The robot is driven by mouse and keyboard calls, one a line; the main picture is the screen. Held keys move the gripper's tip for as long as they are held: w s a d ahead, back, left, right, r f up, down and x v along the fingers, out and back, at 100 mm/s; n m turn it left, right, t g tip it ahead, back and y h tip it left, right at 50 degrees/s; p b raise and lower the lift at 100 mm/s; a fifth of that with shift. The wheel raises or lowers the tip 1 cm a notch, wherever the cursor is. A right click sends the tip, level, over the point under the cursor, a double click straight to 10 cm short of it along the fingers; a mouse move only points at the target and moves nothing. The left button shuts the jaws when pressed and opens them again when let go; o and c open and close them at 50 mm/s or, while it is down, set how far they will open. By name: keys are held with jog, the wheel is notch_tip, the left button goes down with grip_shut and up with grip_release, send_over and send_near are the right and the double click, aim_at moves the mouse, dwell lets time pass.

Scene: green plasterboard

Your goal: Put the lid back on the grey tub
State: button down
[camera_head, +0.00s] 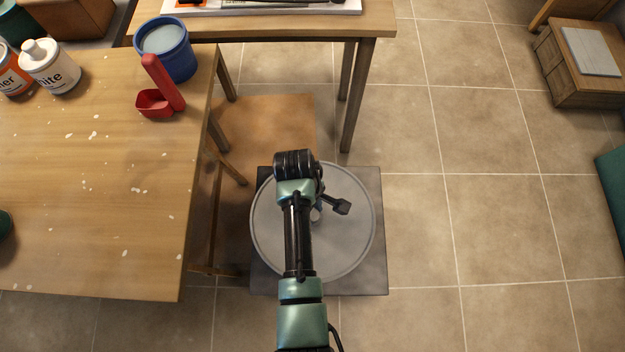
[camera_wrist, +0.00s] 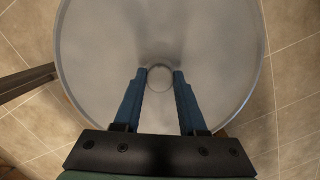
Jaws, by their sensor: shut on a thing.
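The lid (camera_head: 352,237) is a large round grey disc with a thin rim, over a dark square slab on the floor. In the wrist view the lid (camera_wrist: 95,45) fills most of the picture, with a small round knob (camera_wrist: 160,78) at its centre. My gripper (camera_wrist: 159,73) is shut on the knob, one blue finger on each side. In the head view my arm covers part of the lid, and the gripper (camera_head: 316,213) is near its middle. No grey tub wall shows; I cannot tell whether the lid rests on something or hangs above it.
The dark slab (camera_head: 371,283) shows around the lid. A wooden table (camera_head: 90,210) at left holds a blue tub (camera_head: 178,62), a red scoop (camera_head: 156,102) and bottles. Another table (camera_head: 290,25) stands behind. Tiled floor (camera_head: 480,220) is open at right.

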grip_release()
dwell(0.5)
jog(key=shift+r+p, duration=3.55)
jog(key=shift+p, duration=0.3)
grip_shut()
